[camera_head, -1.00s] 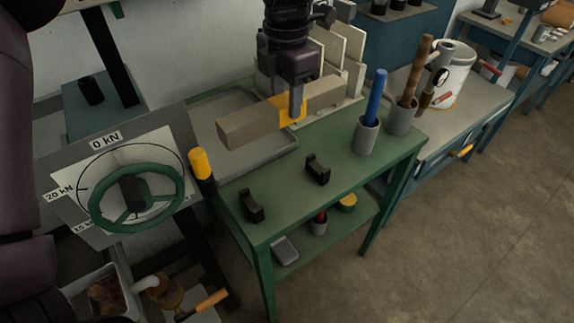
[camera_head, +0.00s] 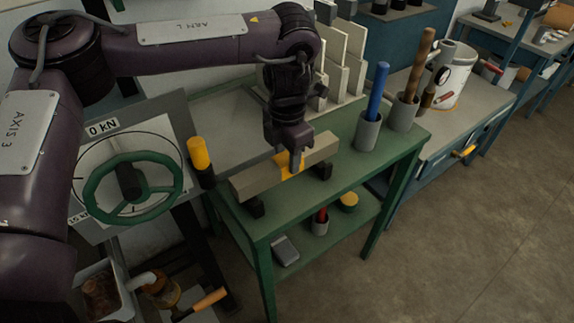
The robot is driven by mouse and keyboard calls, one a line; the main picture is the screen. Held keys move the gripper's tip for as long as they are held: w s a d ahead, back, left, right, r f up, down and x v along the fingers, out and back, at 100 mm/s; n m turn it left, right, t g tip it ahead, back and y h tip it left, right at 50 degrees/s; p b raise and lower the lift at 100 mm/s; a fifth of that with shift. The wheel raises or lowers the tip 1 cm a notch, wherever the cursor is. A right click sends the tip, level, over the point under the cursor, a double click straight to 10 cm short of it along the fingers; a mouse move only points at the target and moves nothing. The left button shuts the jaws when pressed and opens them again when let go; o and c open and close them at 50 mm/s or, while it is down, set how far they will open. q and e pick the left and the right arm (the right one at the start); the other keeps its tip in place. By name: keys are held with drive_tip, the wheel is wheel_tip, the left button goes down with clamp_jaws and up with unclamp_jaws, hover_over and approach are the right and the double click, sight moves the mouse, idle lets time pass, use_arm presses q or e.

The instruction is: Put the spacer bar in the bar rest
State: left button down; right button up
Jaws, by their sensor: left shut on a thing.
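The spacer bar (camera_head: 252,183) is a long beige bar with a yellow band around its middle. The bar rest (camera_head: 253,206) is a pair of small black cradles on the green table, and its other cradle (camera_head: 323,170) is partly hidden by the bar. The bar lies along the line of both cradles, at or just above them; I cannot tell whether it bears fully on them. My left gripper (camera_head: 296,163) comes down from above and is shut on the bar at the yellow band. My right gripper is not in view.
The green table (camera_head: 285,218) also carries a grey tray (camera_head: 225,132), upright pale plates in a rack (camera_head: 345,65), and cups with a blue-handled tool (camera_head: 376,95) and a wooden-handled one (camera_head: 412,80). A green handwheel (camera_head: 130,190) and a yellow-topped black cylinder (camera_head: 200,160) stand left.

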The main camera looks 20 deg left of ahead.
sight(287, 158)
use_arm(q)
drive_tip(key=shift+f, duration=1.45)
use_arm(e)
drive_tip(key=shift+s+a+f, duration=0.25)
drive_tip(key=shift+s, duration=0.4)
use_arm(q)
drive_tip(key=c, duration=0.9)
unclamp_jaws()
drive_tip(key=shift+f, duration=0.1)
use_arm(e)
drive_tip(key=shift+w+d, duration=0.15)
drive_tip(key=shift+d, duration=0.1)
use_arm(q)
drive_tip(key=shift+r, duration=0.4)
wheel_tip(287, 158, up, 12)
drive_tip(key=shift+f+p, duration=0.25)
drive_tip(key=shift+p, duration=0.5)
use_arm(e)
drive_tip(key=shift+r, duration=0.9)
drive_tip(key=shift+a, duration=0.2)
